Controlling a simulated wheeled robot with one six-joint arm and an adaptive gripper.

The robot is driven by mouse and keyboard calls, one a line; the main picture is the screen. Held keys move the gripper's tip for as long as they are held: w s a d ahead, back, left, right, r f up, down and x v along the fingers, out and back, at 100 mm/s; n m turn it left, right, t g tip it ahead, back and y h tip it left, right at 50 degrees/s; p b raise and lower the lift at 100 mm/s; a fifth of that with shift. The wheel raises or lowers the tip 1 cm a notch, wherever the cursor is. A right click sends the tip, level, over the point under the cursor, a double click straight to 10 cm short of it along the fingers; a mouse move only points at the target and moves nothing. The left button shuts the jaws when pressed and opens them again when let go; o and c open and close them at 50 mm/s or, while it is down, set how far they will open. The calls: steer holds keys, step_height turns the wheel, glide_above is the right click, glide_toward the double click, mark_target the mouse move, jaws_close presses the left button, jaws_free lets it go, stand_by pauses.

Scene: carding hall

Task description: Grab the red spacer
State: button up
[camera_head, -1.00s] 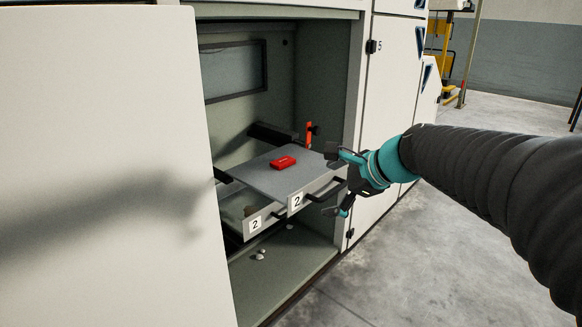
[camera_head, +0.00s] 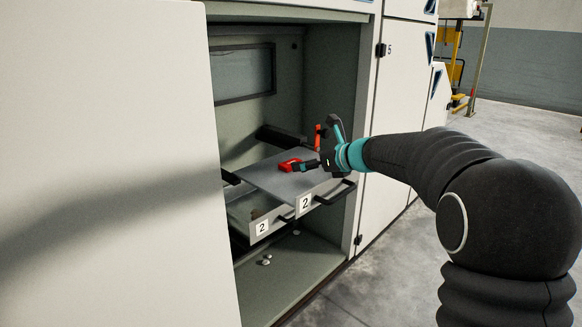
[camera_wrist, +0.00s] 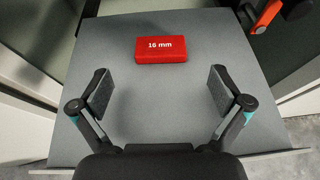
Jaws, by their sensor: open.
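The red spacer (camera_wrist: 160,50) is a flat red block marked "16 mm". It lies on the grey plate (camera_wrist: 130,110) of a pulled-out tray inside the open cabinet. In the head view the red spacer (camera_head: 287,166) is partly hidden behind a finger of my gripper (camera_head: 318,146). In the wrist view my gripper (camera_wrist: 160,92) is open over the plate. Its two fingers stand left and right, wider apart than the spacer, and the spacer lies beyond the fingertips, centred between them. Nothing is between the fingers.
The tray has a label "2" and a black handle (camera_head: 335,192). A second tray (camera_head: 262,227), also labelled "2", sits beneath it. A red-orange lever (camera_head: 318,137) stands by the plate's right side. The open white door (camera_head: 100,160) fills the left. Small pale bits lie on the cabinet floor.

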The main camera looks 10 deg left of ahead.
mark_target(286, 167)
steer(key=shift+x, duration=3.15)
steer(key=c, duration=1.2)
